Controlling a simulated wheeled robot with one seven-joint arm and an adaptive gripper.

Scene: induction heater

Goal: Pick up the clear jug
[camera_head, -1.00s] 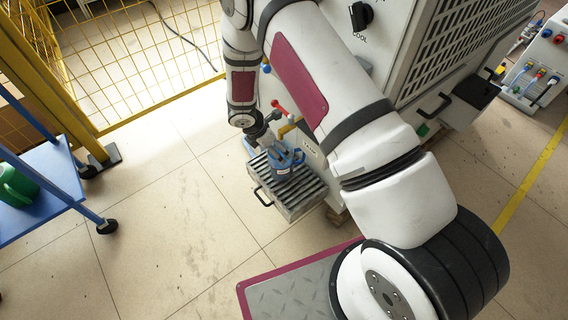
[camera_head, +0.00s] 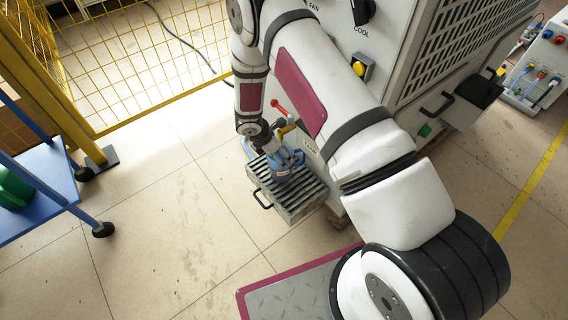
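The clear jug (camera_head: 281,172) looks blue-tinted and stands on the slatted metal tray (camera_head: 288,208) at the front of the heater cabinet. My gripper (camera_head: 270,149) reaches down from above at the jug's upper left side and overlaps it in the picture. The fingers are dark, small and partly merged with the jug. I cannot tell whether they touch it or how far apart they are. My forearm hides part of the cabinet behind.
A red-handled tap (camera_head: 281,108) and a yellow fitting are close behind the gripper. The heater cabinet (camera_head: 385,50) rises at the right. A blue cart (camera_head: 40,185) with a green can (camera_head: 14,190) stands at the left. A yellow fence (camera_head: 130,70) is behind. Floor between is clear.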

